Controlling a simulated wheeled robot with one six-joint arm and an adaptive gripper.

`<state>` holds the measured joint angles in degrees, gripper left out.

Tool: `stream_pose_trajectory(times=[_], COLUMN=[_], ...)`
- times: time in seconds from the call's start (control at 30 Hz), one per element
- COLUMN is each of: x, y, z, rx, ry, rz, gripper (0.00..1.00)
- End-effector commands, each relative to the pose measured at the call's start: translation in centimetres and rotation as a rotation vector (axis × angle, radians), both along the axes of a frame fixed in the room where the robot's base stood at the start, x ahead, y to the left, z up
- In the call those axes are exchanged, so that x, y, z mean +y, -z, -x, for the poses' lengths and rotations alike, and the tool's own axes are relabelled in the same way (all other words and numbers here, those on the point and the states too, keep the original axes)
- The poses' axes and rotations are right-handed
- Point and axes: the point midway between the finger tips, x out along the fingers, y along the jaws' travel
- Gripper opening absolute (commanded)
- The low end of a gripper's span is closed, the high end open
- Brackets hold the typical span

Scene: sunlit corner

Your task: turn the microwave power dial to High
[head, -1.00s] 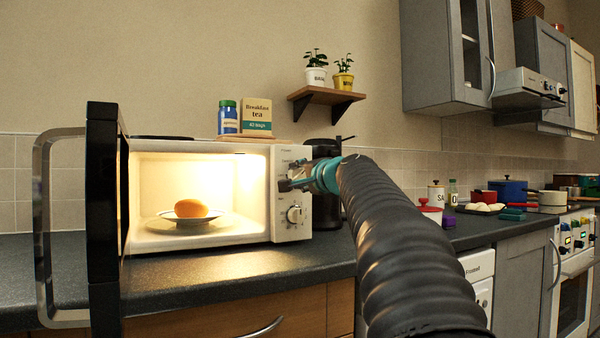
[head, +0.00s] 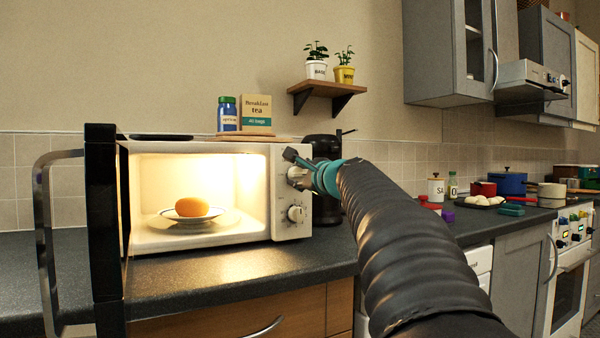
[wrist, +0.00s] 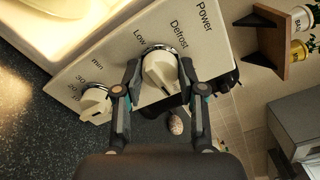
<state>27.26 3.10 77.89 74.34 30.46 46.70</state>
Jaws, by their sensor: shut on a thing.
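The white microwave (head: 205,148) stands on the counter with its door open at the left. Its power dial (wrist: 158,74) is the upper, cream one on the control panel, beside the printed words Low, Defrost and Power. My gripper (wrist: 160,70) has one finger on each side of this dial and is shut on it. In the head view my gripper (head: 293,168) is at the upper part of the panel and partly covers the dial (head: 297,176). The fingers and wrist hide some markings, so I cannot read the setting.
The timer dial (head: 296,214) sits just below, and also shows in the wrist view (wrist: 96,102). A round orange-brown food (head: 193,207) is on a plate in the lit microwave. A black appliance (head: 325,205) stands close right. A wall shelf (head: 326,89) is above.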

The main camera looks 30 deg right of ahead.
Motion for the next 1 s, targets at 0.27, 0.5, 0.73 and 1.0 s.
stream_pose_trajectory(times=[0.27, 0.5, 0.73, 1.0], x=[-0.06, -0.06, -0.05, -0.02], y=[-0.11, -0.09, -0.07, -0.04], z=[0.03, 0.03, 0.02, 0.05], rx=[-0.001, -0.001, 0.000, 0.000], ry=[0.002, 0.002, 0.002, 0.000], rz=[-0.038, -0.039, -0.038, -0.038], gripper=[0.05, 0.05, 0.65, 0.65])
